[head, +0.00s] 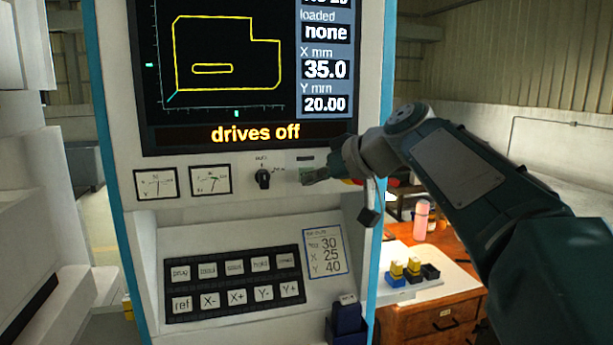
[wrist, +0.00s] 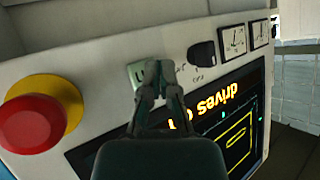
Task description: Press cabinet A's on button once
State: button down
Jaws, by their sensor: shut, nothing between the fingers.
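The control cabinet (head: 225,220) faces me with blue edges; no letter A is readable on it. Its screen (head: 215,70) reads "drives off" in orange. A small green and white button (wrist: 137,74) sits on the panel strip below the screen, right of the black rotary switch (head: 263,179). My gripper (head: 310,177) is shut and empty, with its fingertips at this button, covering most of it in the head view. In the wrist view my gripper (wrist: 160,82) overlaps the button's edge. I cannot tell whether the tips touch it.
A red mushroom button on a yellow collar (wrist: 40,115) is close beside the green button, mostly hidden behind my gripper in the head view. Two dials (head: 183,181) and a keypad (head: 235,283) are on the cabinet. A wooden desk (head: 430,318) stands to the right.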

jog(key=shift+w+r, duration=0.1)
jog(key=shift+w, duration=0.25)
jog(key=shift+w+a, duration=0.15)
jog(key=shift+w, duration=0.2)
dwell(0.8)
jog(key=shift+s, duration=0.15)
jog(key=shift+s+d, duration=0.25)
jog(key=shift+s, duration=0.4)
jog(key=s, duration=0.2)
jog(key=s+d, duration=0.1)
jog(key=s, duration=0.1)
jog(key=shift+s+d, duration=0.2)
jog(key=shift+s, duration=0.2)
dwell(0.5)
